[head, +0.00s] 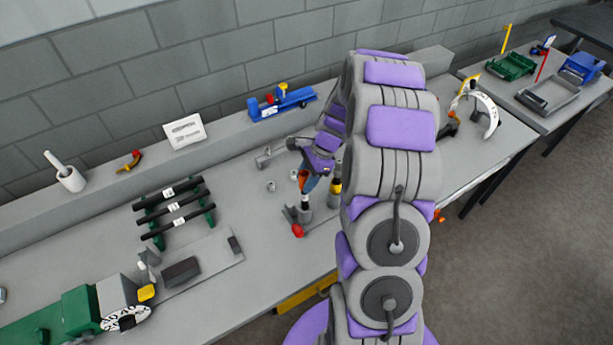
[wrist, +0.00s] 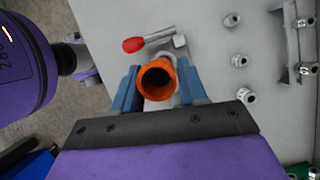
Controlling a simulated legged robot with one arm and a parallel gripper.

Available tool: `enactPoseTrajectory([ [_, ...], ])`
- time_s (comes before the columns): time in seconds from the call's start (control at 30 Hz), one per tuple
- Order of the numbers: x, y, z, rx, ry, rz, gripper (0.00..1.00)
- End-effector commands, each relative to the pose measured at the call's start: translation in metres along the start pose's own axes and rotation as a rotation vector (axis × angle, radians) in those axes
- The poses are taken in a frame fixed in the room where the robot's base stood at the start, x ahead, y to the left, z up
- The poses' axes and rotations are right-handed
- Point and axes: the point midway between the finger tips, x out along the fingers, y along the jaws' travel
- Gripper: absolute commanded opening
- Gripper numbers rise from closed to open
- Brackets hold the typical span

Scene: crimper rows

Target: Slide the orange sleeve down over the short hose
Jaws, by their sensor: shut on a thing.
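The orange sleeve (wrist: 158,95) sits between the two blue fingers of my gripper (wrist: 157,80) in the wrist view, its round open end facing the camera. In the head view the orange sleeve (head: 302,180) shows as a small patch at my gripper (head: 309,178), above a small grey clamp (head: 304,215) with a red-ended handle. A pale piece shows just under the sleeve. The short hose cannot be made out clearly. I cannot tell whether the sleeve is around it.
A yellow-and-black upright piece (head: 335,188) stands close right of the gripper. Several metal fittings (wrist: 239,61) lie nearby. A green rack with black hoses (head: 175,210) stands to the left. A blue tool (head: 283,103) rests on the back ledge. Bench space between rack and clamp is mostly clear.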

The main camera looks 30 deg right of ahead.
Motion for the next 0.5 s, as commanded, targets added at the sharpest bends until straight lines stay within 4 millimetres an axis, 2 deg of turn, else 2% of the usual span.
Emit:
enactPoseTrajectory([
  [0.5,0.0112,0.0001,-0.0046,0.0,0.0,0.001,0.14],
])
